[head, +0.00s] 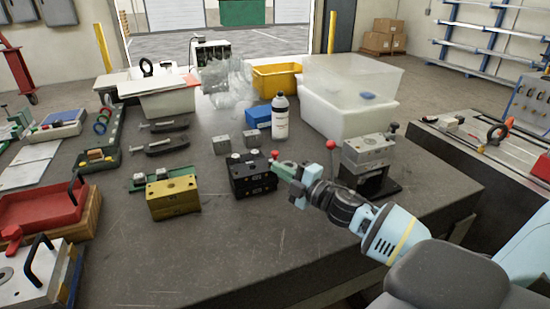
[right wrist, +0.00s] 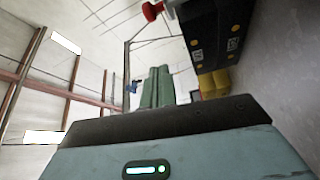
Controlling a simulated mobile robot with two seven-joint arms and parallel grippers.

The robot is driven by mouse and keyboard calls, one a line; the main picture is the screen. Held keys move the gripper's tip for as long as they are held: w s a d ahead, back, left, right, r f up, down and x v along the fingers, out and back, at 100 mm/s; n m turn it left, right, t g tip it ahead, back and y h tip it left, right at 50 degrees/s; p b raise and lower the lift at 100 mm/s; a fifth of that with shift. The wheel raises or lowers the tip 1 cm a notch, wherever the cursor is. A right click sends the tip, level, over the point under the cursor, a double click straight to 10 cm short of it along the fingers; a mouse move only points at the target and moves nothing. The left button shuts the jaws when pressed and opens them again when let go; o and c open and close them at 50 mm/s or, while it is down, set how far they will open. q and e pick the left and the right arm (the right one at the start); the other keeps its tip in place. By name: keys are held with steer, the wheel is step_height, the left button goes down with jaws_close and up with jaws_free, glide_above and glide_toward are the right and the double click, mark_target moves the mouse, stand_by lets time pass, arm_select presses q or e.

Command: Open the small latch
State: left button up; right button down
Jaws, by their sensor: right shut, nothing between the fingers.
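A black block (head: 252,178) stands near the middle of the table. A small red ball knob (head: 275,154) shows at its upper right; this looks like a small latch handle, but the frames do not confirm it. My right gripper (head: 284,171), with green fingers, is shut and empty just right of the black block and below the knob. In the right wrist view, the shut fingers (right wrist: 157,88) point past the red knob (right wrist: 153,11) and the black block (right wrist: 215,32). I cannot tell whether they touch either. My left gripper is not in view.
A grey metal block on a black base (head: 370,155) stands right of the gripper, with another red knob (head: 331,144) beside it. A yellow block (head: 173,196) sits to the left. A white bottle (head: 280,118) stands behind. The table's front middle is clear.

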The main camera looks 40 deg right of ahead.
mark_target(275, 158)
steer(key=w, duration=0.2)
steer(key=w+d, duration=0.1)
steer(key=w, duration=0.3)
steer(key=shift+d+f, duration=0.1)
steer(key=shift+d, duration=0.3)
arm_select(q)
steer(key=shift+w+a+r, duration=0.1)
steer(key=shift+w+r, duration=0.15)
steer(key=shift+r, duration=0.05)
arm_select(e)
steer(key=shift+d, duration=0.25)
